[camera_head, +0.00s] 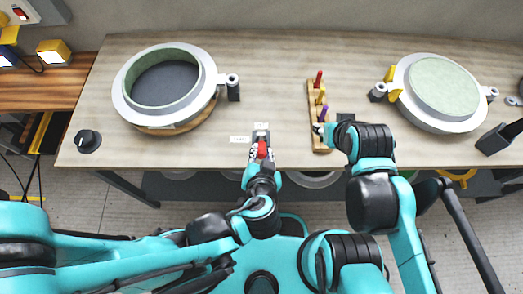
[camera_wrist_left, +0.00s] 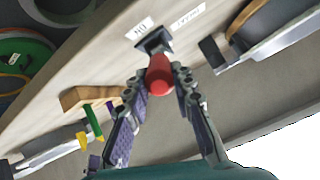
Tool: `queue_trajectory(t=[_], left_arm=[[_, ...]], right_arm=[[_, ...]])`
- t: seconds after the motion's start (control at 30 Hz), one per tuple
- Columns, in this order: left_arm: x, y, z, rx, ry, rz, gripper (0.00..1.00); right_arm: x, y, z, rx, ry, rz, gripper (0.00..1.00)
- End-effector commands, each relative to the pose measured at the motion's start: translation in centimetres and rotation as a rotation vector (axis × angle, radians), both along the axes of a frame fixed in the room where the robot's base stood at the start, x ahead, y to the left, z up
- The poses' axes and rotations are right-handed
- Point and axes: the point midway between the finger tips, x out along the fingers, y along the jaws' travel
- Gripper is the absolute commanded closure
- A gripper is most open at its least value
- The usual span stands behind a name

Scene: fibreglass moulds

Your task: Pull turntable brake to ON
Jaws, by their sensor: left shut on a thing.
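The turntable brake is a lever with a red knob (camera_head: 263,149) near the front edge of the bench. Its dark base (camera_wrist_left: 153,42) shows in the left wrist view, close to a small white ON label (camera_wrist_left: 140,28). My left gripper (camera_head: 261,153) is shut on the red knob, which also shows between the fingers in the left wrist view (camera_wrist_left: 160,75). The wooden turntable (camera_head: 170,130) is at the left, under a round grey mould with a green rim (camera_head: 205,70). My right gripper (camera_head: 322,129) is by the wooden tool rack; its fingers are too small to read.
The wooden rack (camera_head: 313,95) holds red, yellow and purple handled tools. A second round mould (camera_head: 440,88) with yellow clamps stands at the right. A black knob (camera_head: 88,140) sits at the front left. The bench's back middle is clear.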

Motion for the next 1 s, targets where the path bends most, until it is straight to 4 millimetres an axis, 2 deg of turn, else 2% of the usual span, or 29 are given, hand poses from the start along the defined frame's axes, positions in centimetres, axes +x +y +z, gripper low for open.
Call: queue_trajectory(t=[0.17,0.6,0.63,0.7,1.0], left_arm=[[-0.32,0.0,-0.53,0.0,-0.03,0.001,1.0],[-0.41,0.06,-0.56,-0.001,-0.035,0.003,1.0],[-0.42,0.05,-0.57,-0.001,-0.035,0.002,0.71],[-0.41,0.05,-0.56,-0.001,-0.035,0.002,0.55],[-0.37,0.02,-0.45,0.0,-0.038,0.002,0.55]], right_arm=[[0.01,0.0,-0.91,0.0,0.0,0.0,0.6],[0.01,0.0,-0.98,0.0,0.0,0.0,0.6],[0.01,0.0,-0.98,0.0,0.0,0.0,0.6],[0.01,0.0,-0.99,0.0,0.0,0.0,0.6],[0.0,0.0,-0.97,0.0,0.0,0.0,0.6]])
